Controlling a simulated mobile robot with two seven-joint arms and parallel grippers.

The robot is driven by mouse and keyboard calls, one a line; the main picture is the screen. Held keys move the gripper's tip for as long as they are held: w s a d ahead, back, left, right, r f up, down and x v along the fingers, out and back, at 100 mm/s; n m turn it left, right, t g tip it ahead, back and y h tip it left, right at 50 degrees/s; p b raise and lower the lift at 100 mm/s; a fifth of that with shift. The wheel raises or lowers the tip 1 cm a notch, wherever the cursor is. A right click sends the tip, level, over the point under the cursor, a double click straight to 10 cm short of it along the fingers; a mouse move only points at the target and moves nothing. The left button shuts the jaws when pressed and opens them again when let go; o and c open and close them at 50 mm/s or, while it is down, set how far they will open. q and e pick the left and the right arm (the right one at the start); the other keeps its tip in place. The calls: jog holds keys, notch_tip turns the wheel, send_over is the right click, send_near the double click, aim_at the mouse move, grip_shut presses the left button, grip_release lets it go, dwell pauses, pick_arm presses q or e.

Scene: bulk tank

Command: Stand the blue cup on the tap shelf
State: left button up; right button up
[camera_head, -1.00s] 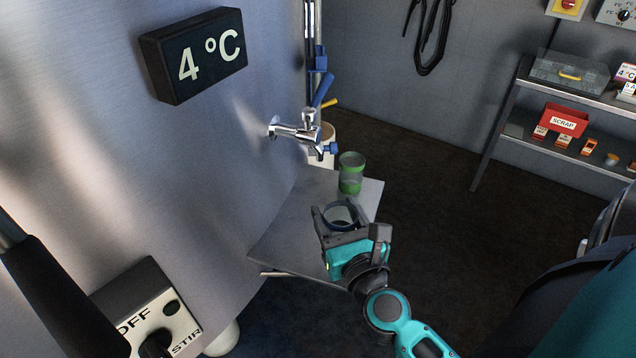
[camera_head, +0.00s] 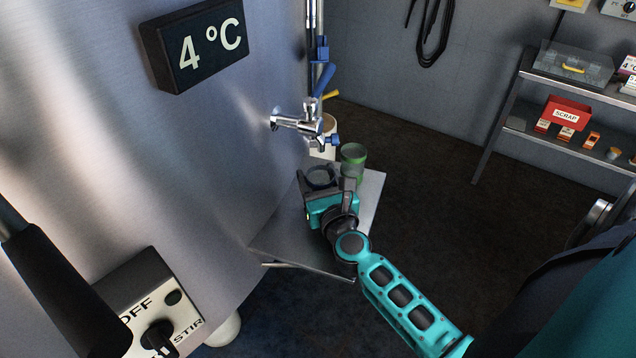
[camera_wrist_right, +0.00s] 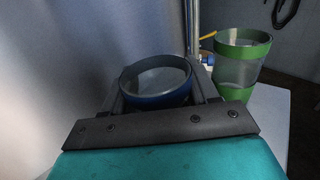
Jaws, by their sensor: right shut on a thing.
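The blue cup (camera_wrist_right: 158,84) is a clear cup with a dark blue rim, held between the fingers of my right gripper (camera_head: 320,182). In the head view only the cup's rim (camera_head: 320,176) shows, as the gripper hides the rest. The cup looks upright, over the tap shelf (camera_head: 285,233), a grey metal plate against the tank. I cannot tell whether its base touches the shelf. The steel tap (camera_head: 305,122) with blue handles sticks out of the tank above and behind the cup. My left gripper is not in view.
A green-banded cup (camera_head: 353,161) stands on the shelf's back right, close beside the blue cup; it also shows in the right wrist view (camera_wrist_right: 238,65). A tank with a 4 °C display (camera_head: 195,45) rises at left.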

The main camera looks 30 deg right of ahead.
jog(key=shift+f, duration=0.2)
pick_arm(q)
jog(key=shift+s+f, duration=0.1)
pick_arm(e)
jog(key=o, duration=1.1)
jog(key=shift+r, duration=0.2)
jog(key=b+v, duration=0.1)
jog(key=v, duration=0.9)
jog(key=shift+s+a+b, duration=0.1)
jog(key=shift+s+b, duration=0.2)
jog(key=shift+b, duration=0.1)
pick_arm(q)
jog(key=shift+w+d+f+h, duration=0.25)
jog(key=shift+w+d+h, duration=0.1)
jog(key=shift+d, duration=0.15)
pick_arm(e)
jog(key=shift+s+a, duration=0.2)
jog(key=shift+s, duration=0.5)
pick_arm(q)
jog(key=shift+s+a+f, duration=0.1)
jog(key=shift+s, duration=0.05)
pick_arm(e)
jog(key=shift+s, duration=0.1)
